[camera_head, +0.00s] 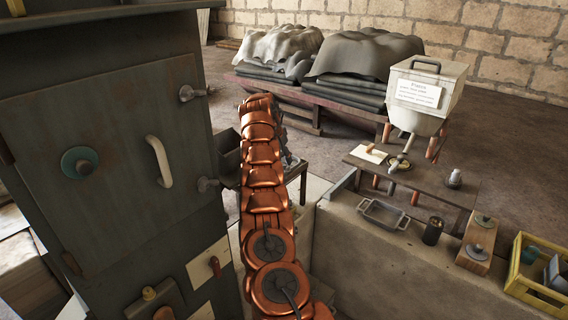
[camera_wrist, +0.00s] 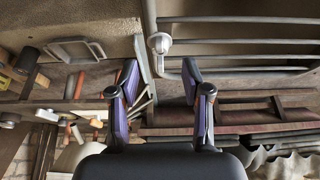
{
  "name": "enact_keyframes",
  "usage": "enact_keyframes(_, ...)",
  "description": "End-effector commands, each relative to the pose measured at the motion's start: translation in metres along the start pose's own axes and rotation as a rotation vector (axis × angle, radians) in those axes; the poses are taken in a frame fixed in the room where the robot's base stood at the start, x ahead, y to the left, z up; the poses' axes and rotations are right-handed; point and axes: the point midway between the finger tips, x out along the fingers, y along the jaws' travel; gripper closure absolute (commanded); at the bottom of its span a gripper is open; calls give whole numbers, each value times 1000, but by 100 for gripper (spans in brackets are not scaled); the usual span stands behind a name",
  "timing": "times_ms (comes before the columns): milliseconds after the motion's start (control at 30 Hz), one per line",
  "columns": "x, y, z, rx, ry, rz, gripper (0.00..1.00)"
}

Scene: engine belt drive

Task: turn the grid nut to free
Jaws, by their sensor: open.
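A pale rounded nut-like knob (camera_wrist: 160,43) shows in the wrist view at the corner of a grid of metal bars (camera_wrist: 240,45). I take it to be the grid nut, though its details are small. My gripper (camera_wrist: 160,80) is open and empty. Its two purple-padded fingers stand apart, and the knob appears above the gap between their tips, not between the pads. I cannot tell the distance left to it. In the head view my copper arm hides most of the gripper, and I cannot make out the nut there.
A dark cabinet (camera_head: 110,120) with a white handle stands close on the left. At right are a low wall with a metal tray (camera_head: 383,214), a dark cylinder (camera_head: 433,231) and a yellow crate (camera_head: 530,285). A small table (camera_head: 440,186) and covered stacks (camera_head: 365,55) stand behind.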

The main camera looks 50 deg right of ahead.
Motion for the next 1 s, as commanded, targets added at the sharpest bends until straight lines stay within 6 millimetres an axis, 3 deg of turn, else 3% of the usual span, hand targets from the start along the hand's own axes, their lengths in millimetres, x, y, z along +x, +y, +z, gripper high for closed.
enact_keyframes(300,40,-1,1,-3,-2,2,52)
enact_keyframes(600,45,-2,2,-3,1,-2,52)
enact_keyframes(1000,44,-2,2,-3,1,-2,93)
